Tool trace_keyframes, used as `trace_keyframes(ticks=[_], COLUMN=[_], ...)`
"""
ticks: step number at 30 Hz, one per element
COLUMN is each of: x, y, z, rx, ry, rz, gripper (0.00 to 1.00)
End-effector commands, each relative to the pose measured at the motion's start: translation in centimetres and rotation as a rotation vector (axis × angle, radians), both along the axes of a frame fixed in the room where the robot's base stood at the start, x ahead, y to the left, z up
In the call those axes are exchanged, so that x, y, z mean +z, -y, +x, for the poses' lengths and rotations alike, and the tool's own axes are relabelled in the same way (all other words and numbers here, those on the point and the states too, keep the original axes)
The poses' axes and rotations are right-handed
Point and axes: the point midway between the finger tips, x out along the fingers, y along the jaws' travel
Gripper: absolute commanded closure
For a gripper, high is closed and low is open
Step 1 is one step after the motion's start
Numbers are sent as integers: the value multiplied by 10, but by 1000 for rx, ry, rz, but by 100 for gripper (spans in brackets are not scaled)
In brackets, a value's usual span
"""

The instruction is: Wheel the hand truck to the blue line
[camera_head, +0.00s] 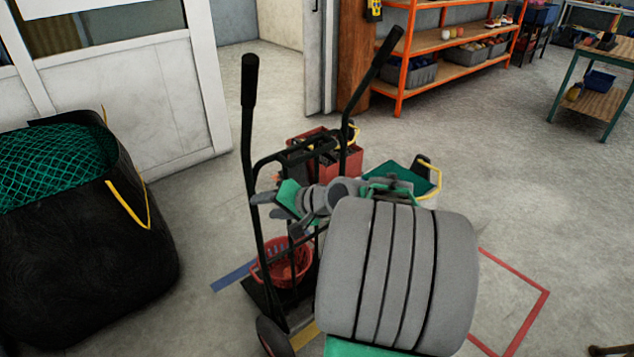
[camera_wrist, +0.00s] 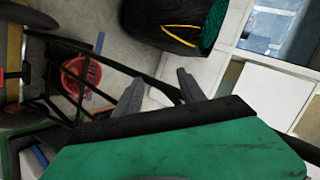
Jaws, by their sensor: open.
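The hand truck (camera_head: 249,110) stands upright in the middle of the head view, with a black frame, two tall handles and a dark wheel at its lower front. The blue line (camera_head: 232,278) lies on the floor just left of its base; part of it is hidden by the truck. My gripper (camera_head: 274,211) is beside the truck's left upright, below the handle tops. In the wrist view my gripper (camera_wrist: 160,90) has its two grey fingers apart. The black truck frame (camera_wrist: 107,62) runs up to the fingers; I cannot tell whether a bar lies between them.
A red basket (camera_head: 285,262) and a red crate (camera_head: 336,155) are by the truck. A black bag with green netting (camera_head: 90,250) stands left. A red floor outline (camera_head: 520,320) is at right. Orange shelves (camera_head: 400,85) and a workbench (camera_head: 575,75) stand behind. Floor between is clear.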

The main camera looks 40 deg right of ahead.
Motion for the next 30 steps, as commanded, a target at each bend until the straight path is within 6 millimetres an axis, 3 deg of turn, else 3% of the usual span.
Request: trace_keyframes(ticks=[1, 3, 6, 9, 18, 25, 28, 30], x=[-26, -20, -7, 5, 27, 25, 24, 11], y=[43, 90, 138, 159, 165, 159, 157, 156], z=[-4, -16, -41, -56, -47, -31, 0, 21], rx=[-108, -225, -334, -378, -383, -385, -378, -376], ry=[84, 218, 371, 448, 466, 460, 459, 463], rz=[113, 260, 410, 480, 506, 502, 501, 493], gripper=[53, 53, 53, 53, 53, 53, 53, 53])
